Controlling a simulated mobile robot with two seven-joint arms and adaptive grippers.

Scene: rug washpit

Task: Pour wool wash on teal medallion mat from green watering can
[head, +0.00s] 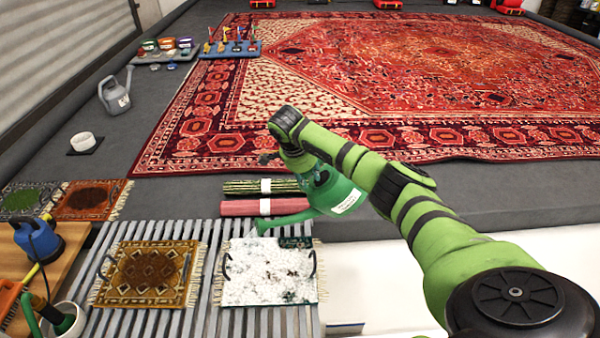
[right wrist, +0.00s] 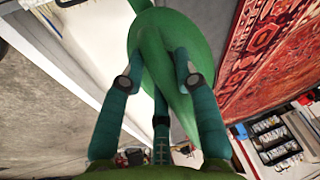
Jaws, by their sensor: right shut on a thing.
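The green watering can (head: 338,196) hangs in my right gripper (head: 312,170) above the slatted bench. In the right wrist view, the fingers of the right gripper (right wrist: 158,84) are closed around the green can (right wrist: 178,50). The can is tilted, its spout reaching down to the left, with its end over the far edge of the right-hand mat. White foam (head: 265,272) covers nearly all of this mat; teal shows at its far right corner (head: 296,242), and its medallion is hidden. My left gripper is not in view.
A gold-brown mat (head: 145,272) lies left on the slatted bench (head: 207,300). Rolled textiles (head: 262,207) lie behind the foamy mat. A grey watering can (head: 117,95) and white bowl (head: 83,142) stand at left. The large red rug (head: 400,60) fills the back.

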